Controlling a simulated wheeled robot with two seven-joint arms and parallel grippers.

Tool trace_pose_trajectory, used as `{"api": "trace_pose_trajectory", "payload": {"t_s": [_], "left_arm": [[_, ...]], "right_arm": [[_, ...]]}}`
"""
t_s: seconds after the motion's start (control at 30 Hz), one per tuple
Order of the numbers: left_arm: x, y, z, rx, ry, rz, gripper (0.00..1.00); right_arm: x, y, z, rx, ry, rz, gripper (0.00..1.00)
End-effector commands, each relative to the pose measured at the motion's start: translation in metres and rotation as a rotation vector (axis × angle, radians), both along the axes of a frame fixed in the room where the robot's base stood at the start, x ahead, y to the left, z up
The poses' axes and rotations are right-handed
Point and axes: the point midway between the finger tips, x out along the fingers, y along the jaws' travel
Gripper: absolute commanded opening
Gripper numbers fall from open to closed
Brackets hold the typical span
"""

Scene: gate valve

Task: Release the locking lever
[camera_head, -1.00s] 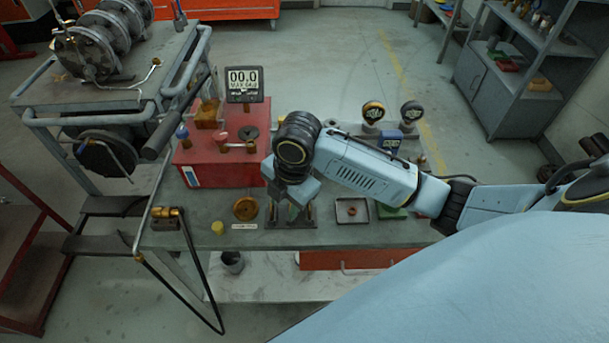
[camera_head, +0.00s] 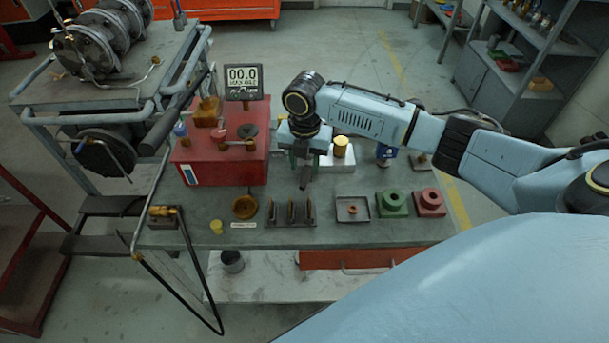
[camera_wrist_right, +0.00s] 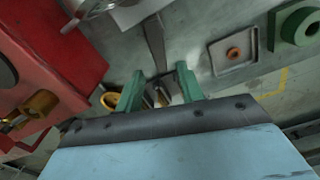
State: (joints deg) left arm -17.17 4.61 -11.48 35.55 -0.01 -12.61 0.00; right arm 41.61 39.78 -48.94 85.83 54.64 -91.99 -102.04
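A grey tapered bar, which looks like the locking lever (camera_wrist_right: 156,42), runs down toward the space between my green fingers in the right wrist view. In the head view a dark bar (camera_head: 304,180) shows below my right gripper (camera_head: 302,158); I cannot tell if it is the same piece. My right gripper is open in the wrist view (camera_wrist_right: 159,78), with a clear gap between its fingertips. I cannot tell whether either finger touches the bar. My left gripper is not in view.
The red box (camera_head: 218,168) stands left of my gripper. A silver block (camera_head: 347,160) with a brass knob (camera_head: 341,146) is to the right. Along the front lie a slotted rack (camera_head: 292,222), a tray (camera_head: 352,215), a green block (camera_head: 391,204) and a red block (camera_head: 429,203).

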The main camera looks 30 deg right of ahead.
Motion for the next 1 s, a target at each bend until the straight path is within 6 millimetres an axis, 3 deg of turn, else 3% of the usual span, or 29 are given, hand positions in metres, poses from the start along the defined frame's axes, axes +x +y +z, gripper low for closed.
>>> {"api": "trace_pose_trajectory", "payload": {"t_s": [0.1,0.3,0.67,0.93,1.0], "left_arm": [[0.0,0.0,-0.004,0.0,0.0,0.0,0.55],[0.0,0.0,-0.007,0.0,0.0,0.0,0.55],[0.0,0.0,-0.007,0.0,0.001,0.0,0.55],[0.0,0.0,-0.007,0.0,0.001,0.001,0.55],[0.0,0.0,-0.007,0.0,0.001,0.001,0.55]], "right_arm": [[-0.001,0.0,-0.023,-0.001,0.002,0.0,0.38],[0.0,0.0,-0.043,-0.001,-0.001,0.0,0.38],[0.0,0.0,-0.046,-0.001,-0.001,0.0,0.38],[0.0,0.0,-0.046,0.0,-0.001,0.0,0.03],[0.0,0.0,-0.046,0.0,-0.001,0.0,0.0]]}}
